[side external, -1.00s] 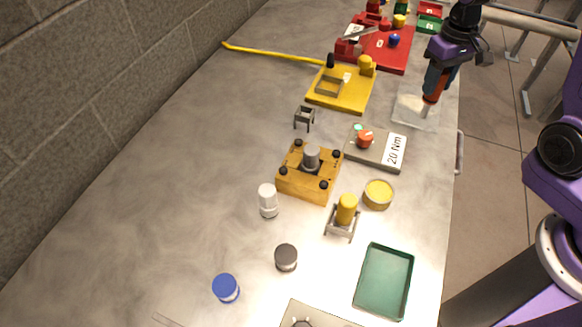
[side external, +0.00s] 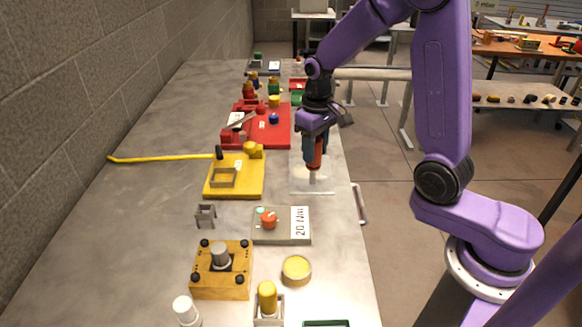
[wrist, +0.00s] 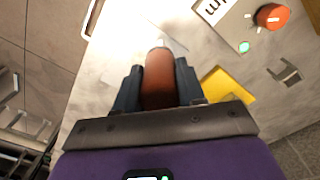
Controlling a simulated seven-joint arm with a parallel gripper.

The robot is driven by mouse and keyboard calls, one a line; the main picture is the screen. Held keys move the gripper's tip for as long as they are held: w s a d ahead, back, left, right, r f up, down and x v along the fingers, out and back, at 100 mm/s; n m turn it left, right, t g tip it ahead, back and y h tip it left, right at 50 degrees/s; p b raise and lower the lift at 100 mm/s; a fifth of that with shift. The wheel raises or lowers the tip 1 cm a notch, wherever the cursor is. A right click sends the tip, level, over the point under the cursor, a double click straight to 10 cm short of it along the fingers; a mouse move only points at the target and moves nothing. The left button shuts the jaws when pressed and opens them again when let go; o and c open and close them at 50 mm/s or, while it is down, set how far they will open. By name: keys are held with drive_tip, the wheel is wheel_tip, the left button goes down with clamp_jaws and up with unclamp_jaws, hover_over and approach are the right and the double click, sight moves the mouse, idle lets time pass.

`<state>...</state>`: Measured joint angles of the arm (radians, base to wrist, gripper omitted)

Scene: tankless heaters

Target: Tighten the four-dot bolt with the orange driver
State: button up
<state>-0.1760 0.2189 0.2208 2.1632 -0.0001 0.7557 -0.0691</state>
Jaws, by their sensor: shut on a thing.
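My gripper (side external: 312,150) is shut on the orange driver (side external: 314,157) and holds it upright, tip down, above a pale clear tray (side external: 325,192) at the table's right edge. In the wrist view the driver's orange-brown handle (wrist: 160,82) sits between the dark fingers, with its pale shaft beyond. The wooden block (side external: 222,291) stands at the front, with black bolts such as the near right one (side external: 240,280) at its corners and a grey cylinder (side external: 220,256) in its middle. The dot marks are too small to tell apart. My gripper is well behind and right of the block.
A grey box marked 20 Nm (side external: 282,236) with an orange knob (side external: 269,219) lies between tray and block. A yellow fixture (side external: 245,187), red fixture (side external: 275,137), grey stand (side external: 205,215), yellow tin (side external: 296,269) and white bottle (side external: 185,310) stand around. The table's left side is mostly clear.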

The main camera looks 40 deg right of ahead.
drive_tip(key=s+a+r+n, duration=0.2)
drive_tip(key=a+r+n, duration=0.15)
drive_tip(key=a, duration=0.85)
drive_tip(key=s+a+r+n, duration=0.15)
drive_tip(key=a+r, duration=0.25)
drive_tip(key=a, duration=0.9)
drive_tip(key=s+a+r+n, duration=0.1)
drive_tip(key=a+r+n, duration=0.25)
drive_tip(key=a, duration=0.85)
wheel_tip(320, 180, down, 7)
drive_tip(key=shift+f, duration=0.5)
idle(1.4)
wheel_tip(320, 180, up, 7)
idle(1.1)
